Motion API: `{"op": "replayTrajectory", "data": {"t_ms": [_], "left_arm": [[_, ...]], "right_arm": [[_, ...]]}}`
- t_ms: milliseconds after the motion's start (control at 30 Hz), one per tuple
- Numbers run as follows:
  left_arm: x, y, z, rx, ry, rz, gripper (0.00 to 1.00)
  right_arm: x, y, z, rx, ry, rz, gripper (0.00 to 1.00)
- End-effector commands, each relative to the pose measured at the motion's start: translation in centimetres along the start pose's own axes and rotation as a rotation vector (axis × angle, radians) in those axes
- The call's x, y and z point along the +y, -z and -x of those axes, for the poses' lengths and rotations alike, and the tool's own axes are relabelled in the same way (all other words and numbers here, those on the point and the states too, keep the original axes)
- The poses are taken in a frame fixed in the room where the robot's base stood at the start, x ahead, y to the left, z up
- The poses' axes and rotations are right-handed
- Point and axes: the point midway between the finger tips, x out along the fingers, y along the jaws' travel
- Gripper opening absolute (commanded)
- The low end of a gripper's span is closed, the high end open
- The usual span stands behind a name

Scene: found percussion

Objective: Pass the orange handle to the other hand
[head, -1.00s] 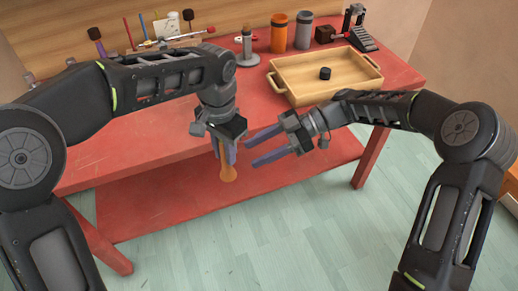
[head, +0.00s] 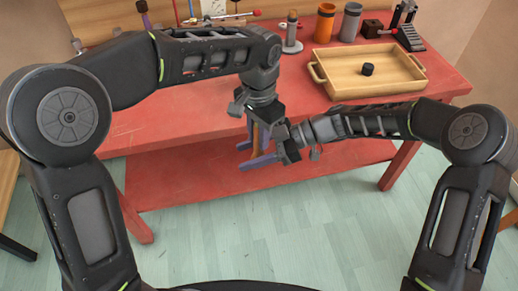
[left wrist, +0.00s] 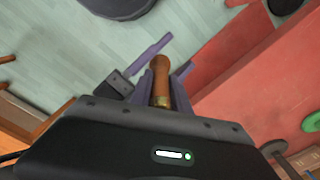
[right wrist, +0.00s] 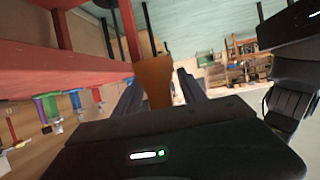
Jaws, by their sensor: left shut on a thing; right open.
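The orange handle (head: 257,137) hangs upright from my left gripper (head: 258,126), in front of the red table. My left gripper is shut on the handle's upper part. The handle also shows in the left wrist view (left wrist: 160,72), its rounded end pointing away from the camera. My right gripper (head: 256,153) is open and comes in from the right at the handle's lower part. In the right wrist view the handle (right wrist: 155,82) stands between the open right fingers (right wrist: 158,95), with gaps beside it. I cannot tell whether either right finger touches it.
A wooden tray (head: 335,92) with a small black piece (head: 367,69) sits on the red table (head: 210,110). Orange (head: 325,24) and grey (head: 350,22) cylinders, a stand (head: 292,36) and a black pedal-like device (head: 404,28) stand behind. Open floor lies in front of the lower shelf.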

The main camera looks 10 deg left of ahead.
Motion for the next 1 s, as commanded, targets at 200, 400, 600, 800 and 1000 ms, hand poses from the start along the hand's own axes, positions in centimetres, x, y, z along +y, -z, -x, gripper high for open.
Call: {"op": "replayTrajectory", "data": {"t_ms": [200,400,600,800,1000], "left_arm": [[0.00,0.01,0.02,0.000,0.000,0.000,0.00],[0.00,0.01,0.02,0.001,0.000,0.000,0.00],[0.00,0.01,0.02,0.001,0.000,0.000,0.00],[-0.01,0.01,0.02,0.000,0.000,0.000,0.00],[-0.02,0.01,0.02,0.000,0.000,0.000,0.00]], "right_arm": [[0.00,-0.01,-0.08,0.000,0.000,0.000,0.49],[0.01,-0.01,-0.06,0.000,0.000,0.000,0.36],[0.01,-0.01,-0.05,0.000,0.000,0.000,0.20],[0.01,-0.01,-0.05,0.000,0.000,0.000,0.04],[0.01,0.00,-0.05,0.000,0.000,0.000,0.00]]}}
